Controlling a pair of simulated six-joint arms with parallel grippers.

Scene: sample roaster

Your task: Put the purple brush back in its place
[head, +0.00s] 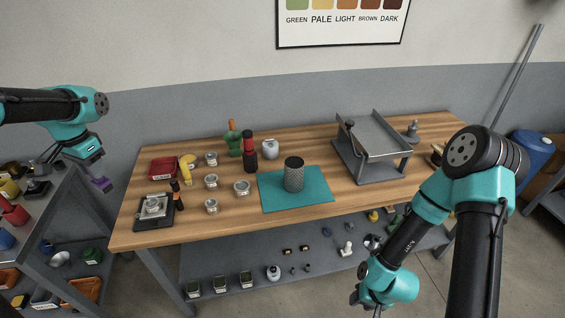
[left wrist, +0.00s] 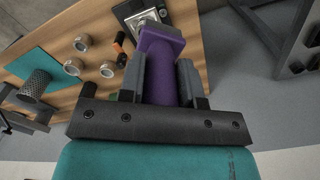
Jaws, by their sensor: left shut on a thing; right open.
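The purple brush (head: 102,184) is in my left gripper (head: 88,166), which hangs to the left of the wooden table, near the grey side shelf. In the left wrist view the purple brush (left wrist: 162,72) sits between the two fingers of the left gripper (left wrist: 160,85), which are shut on it. I cannot tell which spot is the brush's place.
The grey side shelf (head: 62,200) at left is crowded with coloured containers. On the wooden table (head: 230,222) are a scale (head: 153,208), small tins (head: 211,181), a red tray (head: 163,168), a teal mat (head: 318,204) with a mesh cylinder (head: 294,175), and a metal stand (head: 372,145).

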